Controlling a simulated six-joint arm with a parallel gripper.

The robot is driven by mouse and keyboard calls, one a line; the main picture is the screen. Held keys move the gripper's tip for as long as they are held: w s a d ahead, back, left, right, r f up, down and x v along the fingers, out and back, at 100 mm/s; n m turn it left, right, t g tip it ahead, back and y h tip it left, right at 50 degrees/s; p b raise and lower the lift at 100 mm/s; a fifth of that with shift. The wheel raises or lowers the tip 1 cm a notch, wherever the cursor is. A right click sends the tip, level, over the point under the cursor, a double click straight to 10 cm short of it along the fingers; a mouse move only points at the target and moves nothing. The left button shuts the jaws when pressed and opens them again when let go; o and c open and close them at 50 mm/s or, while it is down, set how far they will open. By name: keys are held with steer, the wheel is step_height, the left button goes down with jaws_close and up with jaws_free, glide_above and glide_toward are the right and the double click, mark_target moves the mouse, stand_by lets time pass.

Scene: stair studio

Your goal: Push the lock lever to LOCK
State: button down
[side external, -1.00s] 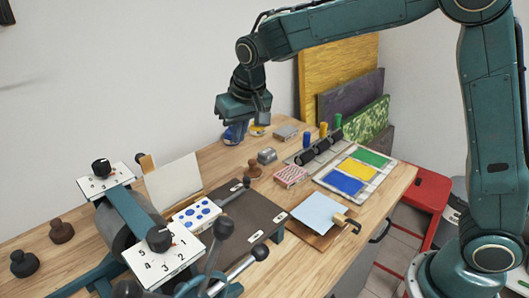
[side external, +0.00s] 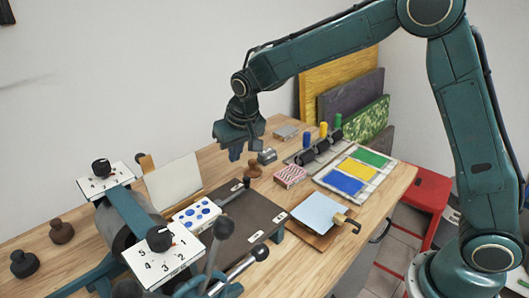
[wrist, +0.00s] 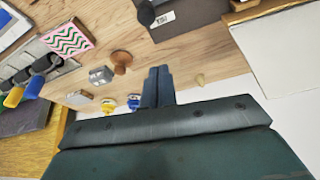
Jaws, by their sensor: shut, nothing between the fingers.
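A brown wooden knob (side external: 253,169), a grey metal block (side external: 267,156) and a pink-patterned box (side external: 291,177) stand near my gripper. A press with numbered dials (side external: 164,249) and long ball-ended levers stands at front left. A white sheet stands upright (side external: 174,182).

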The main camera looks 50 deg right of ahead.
steer(key=shift+w+f, duration=0.15)
steer(key=shift+f, duration=1.35)
steer(key=shift+s+a+f, duration=0.1)
steer(key=shift+s+a, duration=0.05)
steer(key=shift+s, duration=0.65)
steer(key=shift+s+a, duration=0.1)
steer(key=shift+s, duration=0.7)
